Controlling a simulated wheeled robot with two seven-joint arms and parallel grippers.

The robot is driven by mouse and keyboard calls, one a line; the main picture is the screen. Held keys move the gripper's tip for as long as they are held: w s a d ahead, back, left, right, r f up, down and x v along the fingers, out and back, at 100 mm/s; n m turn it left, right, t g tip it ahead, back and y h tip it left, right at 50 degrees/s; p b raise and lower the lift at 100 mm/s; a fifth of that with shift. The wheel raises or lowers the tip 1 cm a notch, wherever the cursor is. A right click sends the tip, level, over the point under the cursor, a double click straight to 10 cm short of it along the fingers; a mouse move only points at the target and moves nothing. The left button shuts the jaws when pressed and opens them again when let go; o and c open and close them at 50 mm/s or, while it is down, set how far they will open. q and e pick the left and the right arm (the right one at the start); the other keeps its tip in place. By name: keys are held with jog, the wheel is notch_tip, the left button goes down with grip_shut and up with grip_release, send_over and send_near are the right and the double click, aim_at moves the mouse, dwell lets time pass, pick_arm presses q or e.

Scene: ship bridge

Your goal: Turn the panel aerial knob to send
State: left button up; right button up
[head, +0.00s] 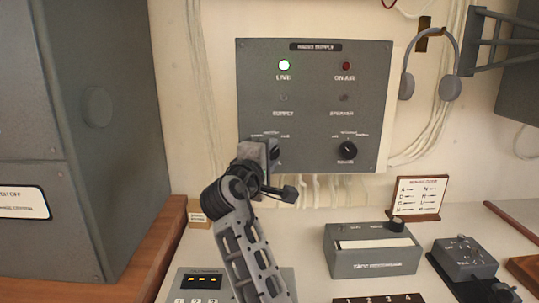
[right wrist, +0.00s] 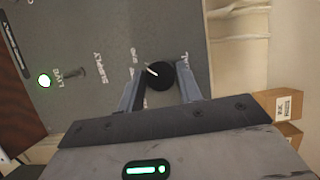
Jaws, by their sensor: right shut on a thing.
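The grey radio supply panel (head: 315,90) is mounted on the wall. Its lower left knob is mostly hidden behind my right gripper (head: 270,150) in the head view. In the right wrist view that black knob (right wrist: 160,76), with a white pointer line, sits between the two fingers of my right gripper (right wrist: 160,90), which is shut on it. The labels around it are too small to read surely. A second black knob (head: 346,150) is at the panel's lower right, clear of the gripper. My left gripper is not in view.
The LIVE lamp (head: 284,65) glows green; the ON AIR lamp (head: 346,66) is dark red. Headphones (head: 432,75) hang at right. Below are a grey box (head: 372,262), a code card (head: 418,197) and a Morse key (head: 465,258) on the desk. A grey cabinet (head: 95,160) stands left.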

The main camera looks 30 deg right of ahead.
dwell(0.3)
jog(key=o, duration=1)
